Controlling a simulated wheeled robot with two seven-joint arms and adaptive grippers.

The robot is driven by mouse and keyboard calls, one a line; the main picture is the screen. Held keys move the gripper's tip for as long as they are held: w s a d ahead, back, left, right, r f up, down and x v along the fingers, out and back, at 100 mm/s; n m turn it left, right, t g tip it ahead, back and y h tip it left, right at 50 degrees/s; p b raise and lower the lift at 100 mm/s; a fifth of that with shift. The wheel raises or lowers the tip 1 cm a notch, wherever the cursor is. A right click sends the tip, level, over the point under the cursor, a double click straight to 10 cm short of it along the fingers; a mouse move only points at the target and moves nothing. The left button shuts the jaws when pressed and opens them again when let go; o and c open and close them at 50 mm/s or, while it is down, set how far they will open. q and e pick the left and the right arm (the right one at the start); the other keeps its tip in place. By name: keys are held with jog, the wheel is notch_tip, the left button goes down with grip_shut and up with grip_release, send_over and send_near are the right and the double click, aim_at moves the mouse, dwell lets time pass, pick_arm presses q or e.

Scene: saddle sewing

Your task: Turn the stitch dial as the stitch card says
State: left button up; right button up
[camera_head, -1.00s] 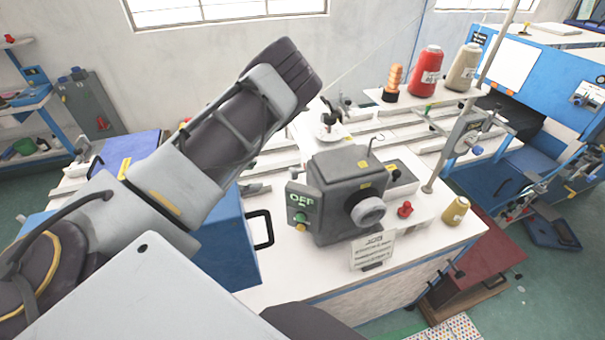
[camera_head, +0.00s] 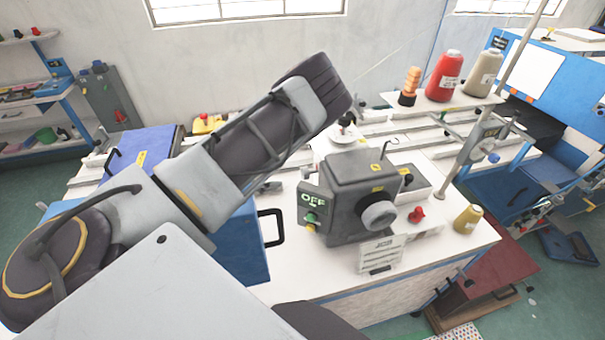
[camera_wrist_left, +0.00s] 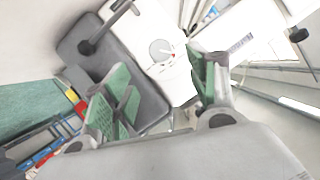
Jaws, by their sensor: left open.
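A dark grey sewing machine head (camera_head: 348,192) stands on the white table, with a grey round knob (camera_head: 379,215) on its near end. The stitch card (camera_head: 380,254), white with print too small to read, is at the table's front edge below it. In the left wrist view a pale round dial (camera_wrist_left: 160,50) with a red mark sits on a white surface beside a dark grey block (camera_wrist_left: 110,60). My left gripper (camera_wrist_left: 163,92) is open and empty, its green-padded fingers apart just short of the dial. My left arm hides it in the head view. My right gripper is not in view.
A green-lettered OFF box (camera_head: 312,208) is on the machine's left side. A blue case (camera_head: 240,245) stands left of it. A thin pole (camera_head: 490,110) rises there.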

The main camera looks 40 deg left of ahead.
aim_at(302, 174)
pick_arm(q)
jog(key=shift+x, duration=3.15)
jog(key=x, duration=0.4)
jog(key=shift+w+d+r, duration=0.1)
jog(key=shift+w+d, duration=0.05)
jog(key=shift+d, duration=0.05)
jog(key=shift+w+d+f+p, duration=0.2)
jog(key=shift+w+f+p, duration=0.1)
jog(key=shift+w, duration=0.1)
jog(key=c, duration=1)
jog(key=shift+c, duration=0.2)
